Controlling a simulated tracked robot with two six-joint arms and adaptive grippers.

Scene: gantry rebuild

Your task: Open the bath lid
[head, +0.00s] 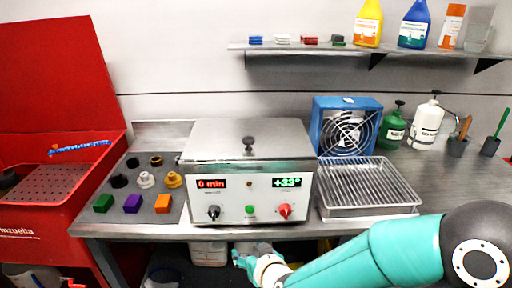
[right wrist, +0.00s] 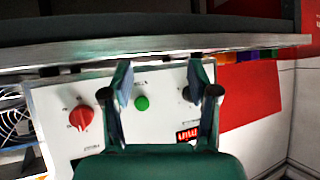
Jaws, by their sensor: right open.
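The bath (head: 249,197) is a silver box in the middle of the bench in the head view, with a white front, two displays and knobs. Its metal lid (head: 215,140) lies shut on top, with a black knob (head: 249,142) in the middle. My right gripper (head: 246,254) is low in front of the bench edge, below the bath and apart from the lid. In the right wrist view my right gripper (right wrist: 160,74) is open and empty; the bath's front panel (right wrist: 150,125) shows upside down behind its fingers. My left gripper is not in view.
A wire rack tray (head: 368,187) and blue fan (head: 346,126) stand right of the bath. Several coloured blocks and fittings lie on a grey mat (head: 122,181) at left. A red cabinet (head: 50,217) stands further left. A shelf (head: 320,48) with bottles hangs above.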

